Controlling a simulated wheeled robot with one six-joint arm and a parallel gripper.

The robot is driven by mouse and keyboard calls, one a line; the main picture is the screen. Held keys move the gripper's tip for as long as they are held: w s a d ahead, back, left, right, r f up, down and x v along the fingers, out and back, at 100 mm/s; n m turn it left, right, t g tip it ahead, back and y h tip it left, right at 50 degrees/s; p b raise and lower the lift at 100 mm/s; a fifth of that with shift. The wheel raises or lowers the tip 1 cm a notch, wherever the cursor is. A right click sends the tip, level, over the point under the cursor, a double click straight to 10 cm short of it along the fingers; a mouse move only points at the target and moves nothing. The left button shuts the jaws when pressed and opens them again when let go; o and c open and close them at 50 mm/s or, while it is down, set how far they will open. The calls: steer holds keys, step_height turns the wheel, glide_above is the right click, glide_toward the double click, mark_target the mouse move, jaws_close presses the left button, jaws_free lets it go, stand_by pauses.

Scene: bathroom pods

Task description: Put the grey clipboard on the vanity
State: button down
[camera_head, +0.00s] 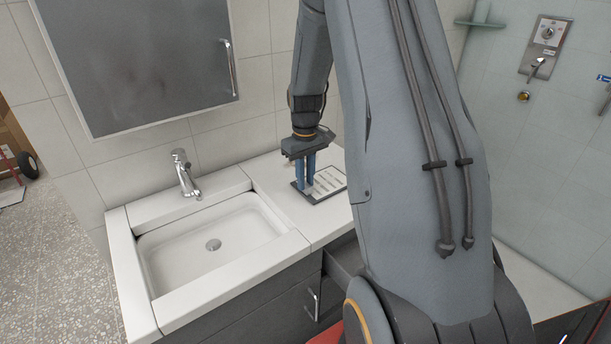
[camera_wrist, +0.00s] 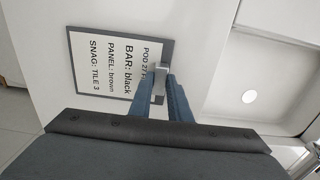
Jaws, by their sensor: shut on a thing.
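The grey clipboard (camera_head: 334,182) lies flat, or very nearly flat, on the white vanity top (camera_head: 269,172), to the right of the sink. My gripper (camera_head: 309,184) points down over the clipboard's left end. In the wrist view the blue fingers of my gripper (camera_wrist: 164,88) are closed on the clip at the board's edge. I cannot tell whether the board fully touches the vanity top. My arm hides part of the vanity's right side.
The sink basin (camera_head: 212,243) with its faucet (camera_head: 185,174) is left of the clipboard. A mirror cabinet (camera_head: 137,62) hangs on the wall above. A drawer (camera_head: 343,262) under the counter appears pulled out. The counter around the clipboard looks clear.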

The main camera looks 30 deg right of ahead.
steer(key=c, duration=1.7)
jaws_free()
steer(key=shift+f, duration=0.1)
steer(key=shift+o, duration=0.2)
step_height(320, 180, up, 12)
steer(key=b, duration=0.3)
steer(key=s+a+f, duration=0.4)
steer(key=s+a, duration=0.5)
steer(key=s+a+f+m+t, duration=0.1)
steer(key=s+a+f, duration=0.2)
steer(key=s+a, duration=0.7)
steer(key=shift+a+f, duration=0.3)
steer(key=shift+f, duration=0.05)
steer(key=shift+s, duration=0.1)
